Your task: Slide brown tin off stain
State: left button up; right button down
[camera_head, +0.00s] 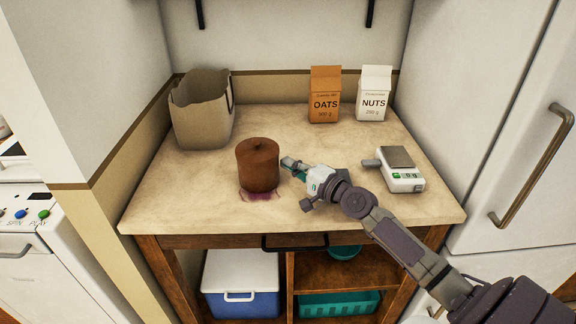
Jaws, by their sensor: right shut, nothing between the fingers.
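The brown tin (258,168) is a lidded cylinder standing upright on the counter, left of centre. A purple stain (262,195) shows at its front base; the tin hides the rest of it. My right gripper (288,164) is shut and empty, just right of the tin. Its fingertips are close to the tin's right side; I cannot tell whether they touch. My left gripper is not in view.
A paper bag (203,112) stands at the back left. An oats box (324,95) and a nuts box (373,94) stand at the back. A small scale (402,172) sits to the right. The counter's left front (180,200) is clear.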

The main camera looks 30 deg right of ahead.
aim_at(274, 167)
jog(key=shift+a+r, duration=0.15)
jog(key=w+a+p, duration=0.2)
jog(key=a, duration=0.1)
jog(key=w+a+p, duration=0.1)
jog(key=p, duration=0.1)
jog(key=shift+a+r, duration=0.3)
jog(key=shift+a, duration=0.05)
jog(key=w+a+p, duration=0.1)
jog(key=w+a, duration=0.1)
jog(key=a, duration=0.1)
jog(key=w+a, duration=0.1)
jog(key=a, duration=0.2)
jog(key=w+a+p, duration=0.1)
jog(key=w+a, duration=0.1)
jog(key=a, duration=0.1)
jog(key=shift+w+a+f+p, duration=0.15)
jog(key=shift+w+f+p, duration=0.15)
jog(key=shift+w+f, duration=0.05)
jog(key=shift+w+a, duration=0.25)
jog(key=shift+a, duration=0.15)
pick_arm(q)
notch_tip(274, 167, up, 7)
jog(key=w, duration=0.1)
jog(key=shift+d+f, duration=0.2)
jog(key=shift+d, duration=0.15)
pick_arm(e)
jog(key=shift+f, duration=0.1)
jog(key=shift+d, duration=0.1)
